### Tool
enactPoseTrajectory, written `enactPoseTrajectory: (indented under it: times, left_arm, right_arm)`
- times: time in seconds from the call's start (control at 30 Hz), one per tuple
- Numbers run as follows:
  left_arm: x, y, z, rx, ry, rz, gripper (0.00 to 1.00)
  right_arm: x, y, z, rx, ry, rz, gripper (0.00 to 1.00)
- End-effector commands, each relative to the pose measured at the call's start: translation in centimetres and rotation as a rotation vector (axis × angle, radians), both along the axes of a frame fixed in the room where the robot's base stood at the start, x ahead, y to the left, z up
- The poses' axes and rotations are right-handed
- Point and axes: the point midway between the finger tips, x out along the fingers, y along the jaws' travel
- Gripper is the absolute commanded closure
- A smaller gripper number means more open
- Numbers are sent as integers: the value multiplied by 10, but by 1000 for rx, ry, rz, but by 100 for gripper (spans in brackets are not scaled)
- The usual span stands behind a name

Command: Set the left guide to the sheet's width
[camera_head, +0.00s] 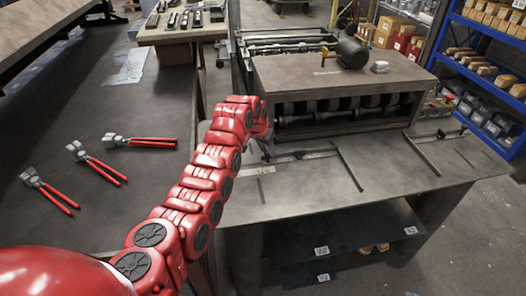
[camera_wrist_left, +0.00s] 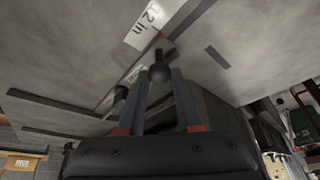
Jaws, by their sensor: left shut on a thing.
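My left gripper (camera_head: 264,152) reaches over the left end of the machine's grey table (camera_head: 300,198). In the left wrist view its two fingers (camera_wrist_left: 159,82) are closed around a round dark knob (camera_wrist_left: 160,73). A scale strip (camera_head: 303,156) runs right from the gripper along the table. In the left wrist view a white label reading "12 in" (camera_wrist_left: 146,25) lies just beyond the knob. A long thin guide bar (camera_head: 350,168) and another bar (camera_head: 422,156) lie on the table farther right. A short dark strip (camera_head: 262,190) lies in front of the gripper. I cannot make out a separate sheet.
The roller machine (camera_head: 340,85) with a motor (camera_head: 353,52) stands behind the table. Several red-handled tools (camera_head: 140,142) lie on the dark bench at left. A blue shelf (camera_head: 480,70) stands at right. The table front is clear.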

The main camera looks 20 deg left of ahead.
Motion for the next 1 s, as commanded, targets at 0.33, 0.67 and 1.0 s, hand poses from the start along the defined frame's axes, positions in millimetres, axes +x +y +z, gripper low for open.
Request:
enactPoseTrajectory:
  times: [0.33, 0.67, 1.0]
  left_arm:
    - [0, -2, 1, -2, -2, -3, 37]
    - [0, 0, 2, 0, -1, -1, 37]
    - [-15, 4, 39, 0, -6, -1, 37]
  right_arm:
    - [0, 0, 0, 0, 0, 0, 100]
    - [0, 0, -1, 0, 0, 0, 100]
    - [0, 0, -17, 0, 0, 0, 100]
